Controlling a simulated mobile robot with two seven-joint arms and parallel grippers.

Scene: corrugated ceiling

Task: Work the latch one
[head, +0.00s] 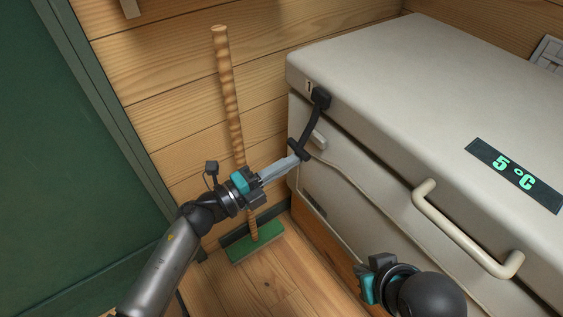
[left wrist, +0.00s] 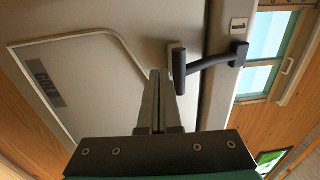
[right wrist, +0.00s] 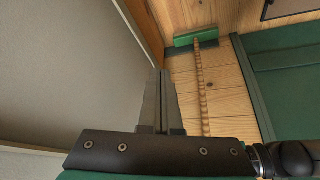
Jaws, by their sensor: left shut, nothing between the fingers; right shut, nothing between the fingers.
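The latch is a black lever (head: 313,121) on the left end of a cream chest with a grey-white lid (head: 400,75). A label reading 1 (head: 310,87) sits beside its pivot. In the left wrist view the lever (left wrist: 210,62) ends in a dark crosswise grip, with the label (left wrist: 239,27) above the pivot. My left gripper (head: 301,158) is shut and empty, its tips close to the grip end of the lever; I cannot tell if they touch. My right gripper (right wrist: 160,75) is shut and empty, low in front of the chest.
A cream bar handle (head: 465,240) and a 5 °C display (head: 515,175) are on the chest's front and lid. A broom with a green head (head: 252,240) leans on the wooden wall left of the chest. A green panel (head: 60,150) stands at the far left.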

